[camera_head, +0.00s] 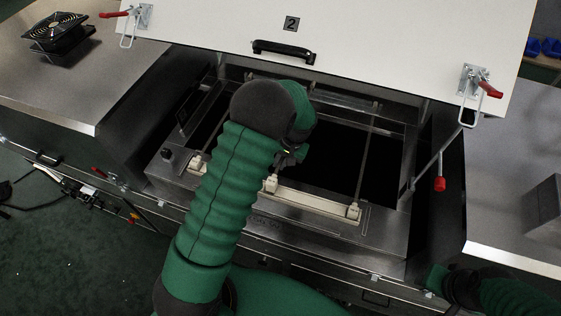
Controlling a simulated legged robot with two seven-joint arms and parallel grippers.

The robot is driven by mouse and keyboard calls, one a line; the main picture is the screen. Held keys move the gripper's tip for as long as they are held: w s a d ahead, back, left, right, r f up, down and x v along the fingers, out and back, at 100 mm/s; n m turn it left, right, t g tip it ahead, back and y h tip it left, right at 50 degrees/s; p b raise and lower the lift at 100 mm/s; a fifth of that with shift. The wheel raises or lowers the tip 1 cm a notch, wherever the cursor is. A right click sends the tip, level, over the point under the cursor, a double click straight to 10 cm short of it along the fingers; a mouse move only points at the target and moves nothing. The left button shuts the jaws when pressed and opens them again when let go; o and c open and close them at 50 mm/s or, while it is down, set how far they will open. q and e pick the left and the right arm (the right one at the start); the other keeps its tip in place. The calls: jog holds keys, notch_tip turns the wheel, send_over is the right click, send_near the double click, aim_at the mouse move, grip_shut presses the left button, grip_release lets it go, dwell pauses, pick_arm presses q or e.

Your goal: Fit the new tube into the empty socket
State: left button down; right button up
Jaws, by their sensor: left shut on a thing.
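My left arm reaches across the open dryer bay. My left gripper (287,158) is low over the middle of the bay, partly hidden by its own wrist. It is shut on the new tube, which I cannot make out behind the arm. A cream socket (271,185) on the near rail sits just below the gripper; whether a tube end touches it is unclear. A thin tube (367,150) runs from the far side to the right socket (354,212). Another tube (213,140) shows at the left. My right gripper (436,280) is at the lower right; its jaws are unclear.
The white lid marked 2 (340,32) stands open behind the bay, with a black handle (284,50) and red-tipped latches. A red-knobbed lever (439,184) is at the bay's right. A fan (58,33) sits on the left steel top. A grey block (544,207) is at far right.

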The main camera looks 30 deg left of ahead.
pick_arm(q)
jog(key=shift+a+f, duration=0.1)
jog(key=shift+a, duration=0.8)
pick_arm(e)
jog(key=shift+a+r, duration=0.2)
jog(key=shift+a, duration=0.35)
pick_arm(q)
jog(key=shift+d, duration=0.1)
pick_arm(e)
jog(key=shift+d, duration=0.1)
pick_arm(q)
jog(key=shift+d, duration=0.25)
pick_arm(e)
jog(key=shift+d, duration=0.25)
pick_arm(q)
jog(key=shift+a, duration=0.1)
pick_arm(e)
jog(key=shift+a, duration=0.25)
pick_arm(q)
jog(key=shift+f, duration=0.5)
pick_arm(e)
jog(key=shift+d+f, duration=0.15)
jog(key=shift+f, duration=0.2)
pick_arm(q)
jog(key=shift+f+b, duration=0.8)
jog(key=shift+f, duration=0.15)
pick_arm(e)
jog(key=shift+f, duration=0.6)
